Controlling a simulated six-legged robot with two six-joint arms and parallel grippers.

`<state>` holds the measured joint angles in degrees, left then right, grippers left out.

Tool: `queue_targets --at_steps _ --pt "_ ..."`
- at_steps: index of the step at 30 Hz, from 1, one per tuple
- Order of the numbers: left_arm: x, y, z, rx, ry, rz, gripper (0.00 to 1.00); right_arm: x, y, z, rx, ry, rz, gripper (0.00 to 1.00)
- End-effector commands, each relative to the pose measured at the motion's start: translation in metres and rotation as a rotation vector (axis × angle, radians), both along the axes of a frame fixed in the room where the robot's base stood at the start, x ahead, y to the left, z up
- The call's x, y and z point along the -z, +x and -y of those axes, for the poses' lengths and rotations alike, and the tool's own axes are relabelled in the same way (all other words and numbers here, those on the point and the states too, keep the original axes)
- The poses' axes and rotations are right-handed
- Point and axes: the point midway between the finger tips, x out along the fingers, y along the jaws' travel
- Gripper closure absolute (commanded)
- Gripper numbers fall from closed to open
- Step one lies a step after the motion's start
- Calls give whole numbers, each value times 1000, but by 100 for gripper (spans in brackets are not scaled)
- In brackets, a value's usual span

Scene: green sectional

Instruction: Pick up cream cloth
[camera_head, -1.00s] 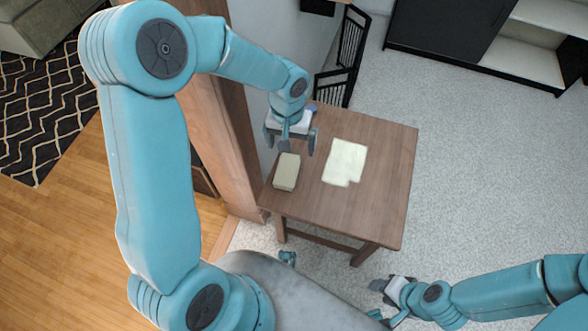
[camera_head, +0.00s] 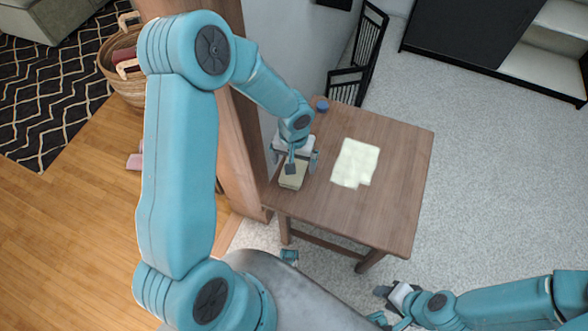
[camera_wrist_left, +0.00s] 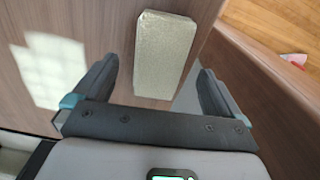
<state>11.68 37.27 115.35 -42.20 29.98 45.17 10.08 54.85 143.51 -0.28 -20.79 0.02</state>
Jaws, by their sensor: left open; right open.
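A beige, speckled, block-shaped bundle (camera_head: 293,178) lies near the left edge of the wooden table; it could be the cream cloth, folded. A flat pale cream patch (camera_head: 355,163) lies mid-table; I cannot tell if it is cloth or light. My left gripper (camera_head: 303,165) is open and empty, over the bundle and partly hiding it. In the left wrist view the bundle (camera_wrist_left: 165,55) shows ahead, between the lines of the open fingers (camera_wrist_left: 158,70), and the pale patch (camera_wrist_left: 48,75) is at left. My right gripper (camera_head: 380,305) is open and empty, low beyond the table's front edge.
The wooden table (camera_head: 395,205) is mostly clear on its right side. A small blue object (camera_head: 321,104) sits at its far left corner. A wooden post (camera_head: 245,150) and wall stand close on the left. A wicker basket (camera_head: 125,80) stands on the floor at far left.

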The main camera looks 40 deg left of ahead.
Motion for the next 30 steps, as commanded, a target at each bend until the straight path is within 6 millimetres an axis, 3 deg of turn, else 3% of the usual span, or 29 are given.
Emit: queue_targets --at_steps 1,5,13,14,18,19,23,26,30 --pt "13 -2 0 1 0 -4 1 6 0 0 0 0 0 57" --pt "28 -1 0 0 0 -2 1 10 0 0 0 0 0 57" --pt "30 1 0 0 0 0 1 9 0 0 0 0 0 57" --pt "30 1 0 0 0 0 8 9 0 0 0 0 0 57" --pt "30 1 0 0 0 0 53 9 0 0 0 0 0 57" --pt "30 1 0 0 0 0 57 9 0 0 0 0 0 57" --pt "30 1 0 0 0 0 57 9 0 0 0 0 0 57" --pt "30 1 0 0 0 0 69 9 0 0 0 0 0 57" --pt "24 1 0 0 0 1 69 7 0 0 0 0 0 57"
